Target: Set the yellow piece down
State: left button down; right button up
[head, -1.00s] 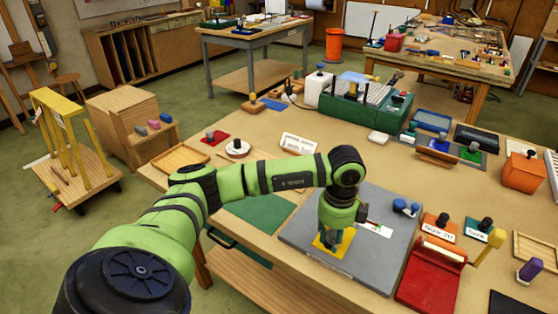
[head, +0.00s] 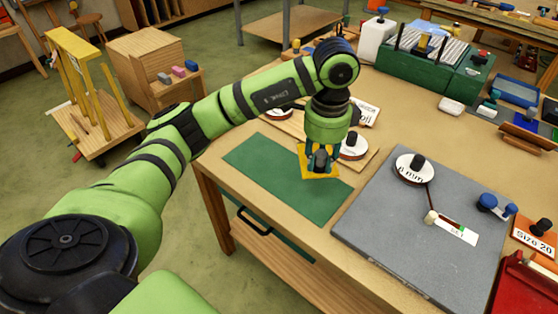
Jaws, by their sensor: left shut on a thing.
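The yellow piece (head: 304,165) is a flat, roughly square plate with a dark grip in its middle. My left gripper (head: 320,163) is shut on that grip and points down. The gripper hides part of the piece. My right gripper is not in view.
A grey board (head: 400,240) lies to the right, with a white disc marked "8 mm" (head: 413,168) and a label card (head: 457,232). White discs (head: 353,147) on a wooden board stand close behind the gripper. A red box (head: 525,288) is at the lower right.

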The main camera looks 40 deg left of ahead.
pick_arm(q)
jog(key=p, duration=0.2)
send_near(286, 181)
jog(key=shift+d+f, duration=0.3)
jog(key=shift+d, duration=0.6)
jog(key=shift+a+f, duration=0.85)
jog(key=shift+a, duration=0.15)
notch_tip(286, 181, down, 3)
jog(key=shift+f+p, duration=0.15)
jog(key=shift+p, duration=0.6)
jog(key=shift+f, duration=0.45)
jog(key=c, duration=1)
grip_release()
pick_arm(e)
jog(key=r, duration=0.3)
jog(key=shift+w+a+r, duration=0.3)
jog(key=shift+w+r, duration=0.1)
pick_arm(q)
jog(key=shift+o, duration=0.2)
